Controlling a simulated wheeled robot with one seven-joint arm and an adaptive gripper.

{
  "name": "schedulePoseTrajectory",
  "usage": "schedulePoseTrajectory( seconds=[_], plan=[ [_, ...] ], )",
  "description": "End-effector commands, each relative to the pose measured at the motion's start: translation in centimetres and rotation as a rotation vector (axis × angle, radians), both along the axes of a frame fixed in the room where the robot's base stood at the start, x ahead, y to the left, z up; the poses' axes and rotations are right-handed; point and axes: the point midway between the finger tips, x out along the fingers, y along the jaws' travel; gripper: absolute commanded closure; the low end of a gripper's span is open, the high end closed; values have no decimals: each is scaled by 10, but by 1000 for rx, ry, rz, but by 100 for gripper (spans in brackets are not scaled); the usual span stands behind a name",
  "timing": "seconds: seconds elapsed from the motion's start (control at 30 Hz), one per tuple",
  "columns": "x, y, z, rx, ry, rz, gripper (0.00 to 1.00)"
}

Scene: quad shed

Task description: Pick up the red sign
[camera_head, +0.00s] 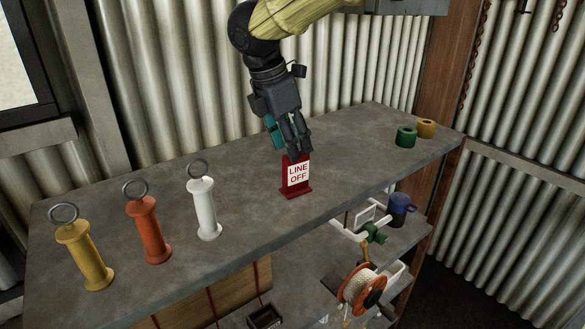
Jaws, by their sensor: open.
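The red sign (296,176) stands upright on the grey bench top, near its front edge. It has a red base and a white panel that reads "LINE OFF". My gripper (295,151) points down from above at the sign's top edge, and its dark fingers overlap the top of the sign in this view. The gripper is open. I cannot tell whether the fingers touch the sign or are just behind or above it. The sign's top edge is partly hidden by the fingers.
White (204,210), orange (149,230) and yellow (84,255) ringed handles stand to the left. Green (406,137) and yellow (426,128) rolls lie at the right end. A shelf below holds a blue mug (400,209) and a rope reel (361,290). Corrugated wall stands behind.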

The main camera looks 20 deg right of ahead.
Motion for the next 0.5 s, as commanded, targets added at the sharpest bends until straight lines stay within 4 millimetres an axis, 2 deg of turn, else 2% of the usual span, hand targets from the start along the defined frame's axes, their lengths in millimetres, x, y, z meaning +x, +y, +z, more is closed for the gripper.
schedulePoseTrajectory(
  seconds=[0.23, 0.5],
  plan=[
    [23, -7, -26, -2, 19, -1, 55],
    [29, -20, -46, -2, 24, -4, 55]
  ],
)
